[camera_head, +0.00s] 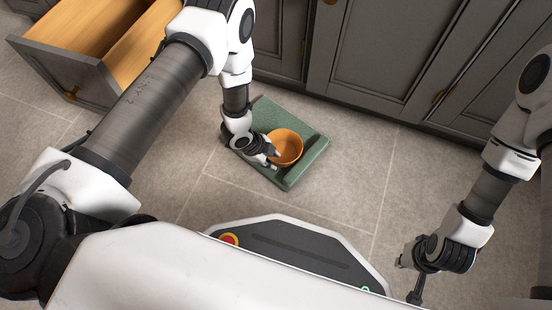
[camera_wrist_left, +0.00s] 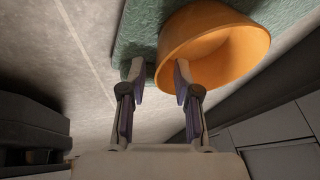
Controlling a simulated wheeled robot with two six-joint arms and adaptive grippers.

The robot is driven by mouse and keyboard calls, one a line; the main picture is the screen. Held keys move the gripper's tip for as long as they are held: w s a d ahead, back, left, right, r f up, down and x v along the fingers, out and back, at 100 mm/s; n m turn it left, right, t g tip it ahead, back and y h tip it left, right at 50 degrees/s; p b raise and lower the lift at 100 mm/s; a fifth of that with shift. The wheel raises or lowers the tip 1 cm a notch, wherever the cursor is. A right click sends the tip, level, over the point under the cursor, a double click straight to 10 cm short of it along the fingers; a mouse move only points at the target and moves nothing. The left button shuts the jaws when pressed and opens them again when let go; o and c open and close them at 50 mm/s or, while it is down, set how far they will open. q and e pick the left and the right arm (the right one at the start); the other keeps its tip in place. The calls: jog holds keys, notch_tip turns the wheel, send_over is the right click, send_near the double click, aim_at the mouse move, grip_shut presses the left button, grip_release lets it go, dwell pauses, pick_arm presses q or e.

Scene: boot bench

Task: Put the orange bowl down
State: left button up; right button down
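The orange bowl (camera_head: 287,147) sits upright on a green mat (camera_head: 308,164) on the floor. In the left wrist view the bowl (camera_wrist_left: 235,50) fills the upper right, with the green mat (camera_wrist_left: 135,35) behind it. My left gripper (camera_head: 273,160) is at the bowl's near left rim. In the left wrist view its fingers (camera_wrist_left: 159,75) are apart, one outside the bowl and one overlapping its opening, with gaps around the rim between them. My right gripper (camera_head: 408,281) is empty, fingers apart, low at the right, far from the bowl.
Grey cabinets (camera_head: 365,50) stand just behind the mat. An open wooden drawer (camera_head: 95,30) juts out at the upper left. The tiled floor (camera_head: 345,205) right of and in front of the mat is clear.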

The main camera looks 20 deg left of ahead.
pick_arm(q)
jog(key=p+v, duration=0.4)
jog(key=v, duration=0.5)
jog(key=s+a+r+n+g+y, duration=0.1)
jog(key=s+a+r+n+y, duration=0.1)
jog(key=s+n, duration=0.7)
jog(key=s+a+r+n+g+y, duration=0.1)
jog(key=s+a+n, duration=0.3)
jog(key=s+n, duration=0.5)
jog(key=shift+s+r+n+y, duration=0.2)
jog(key=shift+r+n+y, duration=0.1)
jog(key=shift+r+y, duration=0.35)
jog(key=shift+a, duration=0.2)
